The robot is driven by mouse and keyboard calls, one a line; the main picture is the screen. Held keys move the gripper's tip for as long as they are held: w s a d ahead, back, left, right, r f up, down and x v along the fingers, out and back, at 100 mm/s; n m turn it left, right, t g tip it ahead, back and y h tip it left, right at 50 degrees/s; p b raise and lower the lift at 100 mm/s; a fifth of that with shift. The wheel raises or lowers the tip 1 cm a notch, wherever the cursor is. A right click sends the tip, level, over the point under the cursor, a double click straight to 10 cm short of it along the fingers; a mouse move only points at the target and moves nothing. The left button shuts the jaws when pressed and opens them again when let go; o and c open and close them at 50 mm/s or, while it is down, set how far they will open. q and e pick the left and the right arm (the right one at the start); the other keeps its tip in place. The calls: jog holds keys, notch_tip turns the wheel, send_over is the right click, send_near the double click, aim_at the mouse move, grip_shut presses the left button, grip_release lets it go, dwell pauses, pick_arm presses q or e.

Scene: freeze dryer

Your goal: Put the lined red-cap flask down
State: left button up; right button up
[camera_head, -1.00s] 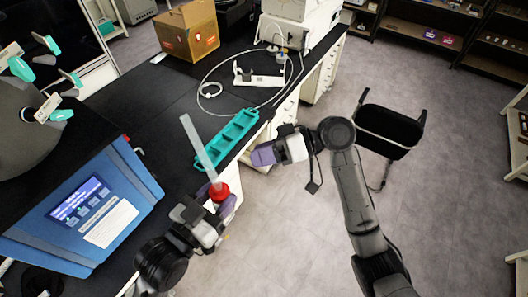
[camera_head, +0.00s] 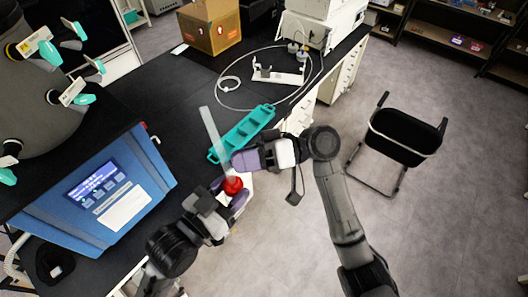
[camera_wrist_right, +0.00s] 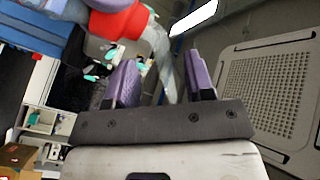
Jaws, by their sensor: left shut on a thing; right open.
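The flask has a red cap (camera_head: 233,186) and a long clear body (camera_head: 211,135) pointing up and left over the black bench. My left gripper (camera_head: 228,192) is shut on the flask at its red-cap end, near the bench's front edge. My right gripper (camera_head: 238,161) is open, its purple fingers close beside the clear body. In the right wrist view, the red cap (camera_wrist_right: 118,20) is at the top and the clear body (camera_wrist_right: 165,65) runs down between the open fingers (camera_wrist_right: 163,85). Whether they touch it, I cannot tell.
A teal rack (camera_head: 246,130) lies on the bench just behind my right gripper. A blue machine with a screen (camera_head: 95,186) stands at the left. A cardboard box (camera_head: 210,27) and a white stand with cable (camera_head: 278,76) are farther back. A black chair (camera_head: 405,135) stands on the floor at right.

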jog(key=shift+x, duration=2.2)
jog(key=shift+c, duration=0.3)
grip_shut()
pick_arm(q)
jog(key=o, duration=1)
